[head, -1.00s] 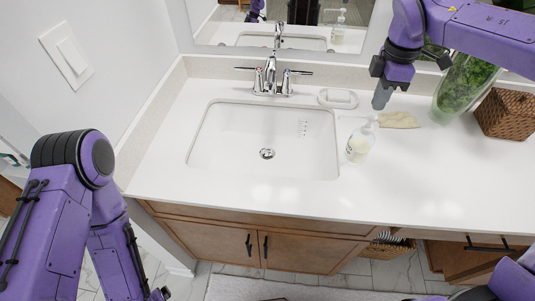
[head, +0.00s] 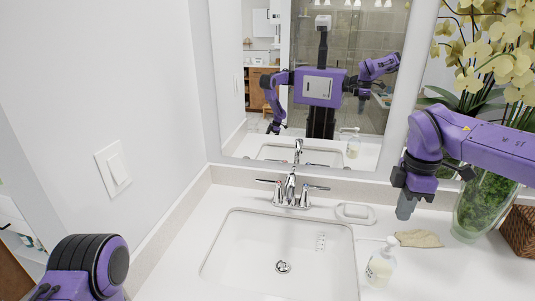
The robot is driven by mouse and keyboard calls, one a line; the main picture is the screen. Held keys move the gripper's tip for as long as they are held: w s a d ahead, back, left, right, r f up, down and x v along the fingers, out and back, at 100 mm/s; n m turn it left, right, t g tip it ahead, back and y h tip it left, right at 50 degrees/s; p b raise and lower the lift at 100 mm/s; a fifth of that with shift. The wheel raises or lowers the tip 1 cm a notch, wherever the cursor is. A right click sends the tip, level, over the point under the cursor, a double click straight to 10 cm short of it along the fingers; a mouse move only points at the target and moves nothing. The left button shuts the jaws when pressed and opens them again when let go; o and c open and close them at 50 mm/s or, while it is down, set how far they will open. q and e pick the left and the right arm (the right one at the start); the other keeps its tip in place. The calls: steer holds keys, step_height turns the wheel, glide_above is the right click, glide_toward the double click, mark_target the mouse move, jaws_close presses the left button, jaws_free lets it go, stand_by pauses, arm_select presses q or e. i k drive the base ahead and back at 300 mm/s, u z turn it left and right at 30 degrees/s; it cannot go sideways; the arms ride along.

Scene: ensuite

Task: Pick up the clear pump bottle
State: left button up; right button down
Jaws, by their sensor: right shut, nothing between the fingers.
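The clear pump bottle (head: 380,267) stands upright on the white counter, just right of the sink, with a pale label and a white pump top. Its reflection shows in the mirror. My right gripper (head: 406,208) is shut and empty, pointing down behind and slightly right of the bottle, apart from it. My left arm shows only as a purple link at the lower left; its gripper is outside the direct view.
A soap dish (head: 355,213) and a beige cloth (head: 419,238) lie near the bottle. A glass vase (head: 478,210) with orchids and a wicker basket (head: 520,231) stand at the right. The sink (head: 262,255) and chrome faucet (head: 291,192) are left of the bottle.

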mark_target(382, 265)
steer(key=k, duration=1)
